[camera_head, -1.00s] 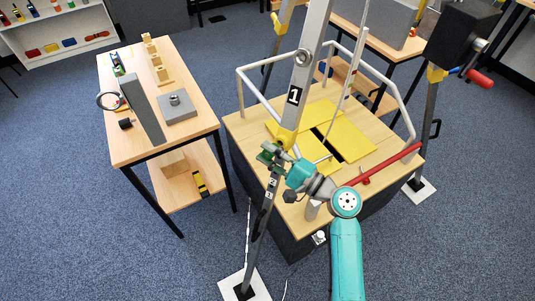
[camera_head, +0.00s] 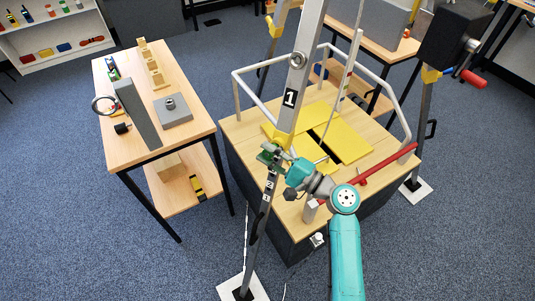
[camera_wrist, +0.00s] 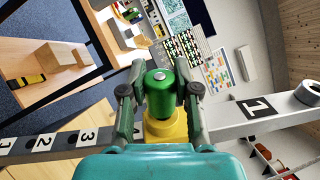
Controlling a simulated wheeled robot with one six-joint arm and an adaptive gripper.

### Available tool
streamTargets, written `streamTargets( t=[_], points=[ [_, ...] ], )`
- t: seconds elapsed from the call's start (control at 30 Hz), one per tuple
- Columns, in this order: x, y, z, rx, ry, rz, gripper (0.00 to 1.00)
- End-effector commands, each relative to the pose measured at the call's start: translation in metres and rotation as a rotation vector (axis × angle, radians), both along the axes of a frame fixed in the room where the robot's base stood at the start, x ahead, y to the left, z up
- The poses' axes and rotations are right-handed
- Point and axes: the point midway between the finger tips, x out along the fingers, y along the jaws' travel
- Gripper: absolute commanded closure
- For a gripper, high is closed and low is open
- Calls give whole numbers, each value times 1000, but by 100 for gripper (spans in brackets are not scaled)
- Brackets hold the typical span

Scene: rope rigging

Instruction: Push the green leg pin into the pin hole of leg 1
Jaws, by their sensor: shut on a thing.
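Leg 1 (camera_head: 305,50) is a grey metal leg with a black "1" label, slanting down in the head view; it also crosses the wrist view (camera_wrist: 232,120). A yellow collar (camera_wrist: 165,130) sits where its upper part meets the narrower, numbered lower part (camera_head: 250,245). My gripper (camera_head: 270,153) is at this collar. In the wrist view my gripper (camera_wrist: 160,92) is shut on the green leg pin (camera_wrist: 160,88), a green cylinder with a silver centre. The pin stands right at the yellow collar. The pin hole is hidden, so I cannot tell how deep the pin sits.
A platform with a wooden top (camera_head: 240,130), yellow panels (camera_head: 345,140), a dark slot and grey rails stands behind the leg. A red bar (camera_head: 385,162) lies at its right. A side table (camera_head: 130,135) with a grey block stands left. Blue floor is clear at lower left.

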Motion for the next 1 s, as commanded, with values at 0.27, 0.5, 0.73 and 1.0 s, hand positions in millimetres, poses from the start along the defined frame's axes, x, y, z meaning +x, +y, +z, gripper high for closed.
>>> streamTargets(
  t=[0.27, 0.5, 0.73, 1.0],
  points=[
    [4, -2, -2, 0, 0, 0, 100],
    [5, -3, -2, 0, 0, 0, 40],
    [5, -3, -3, 0, 1, 0, 40],
    [-5, -23, -6, 1, 1, -3, 40]
  ],
)
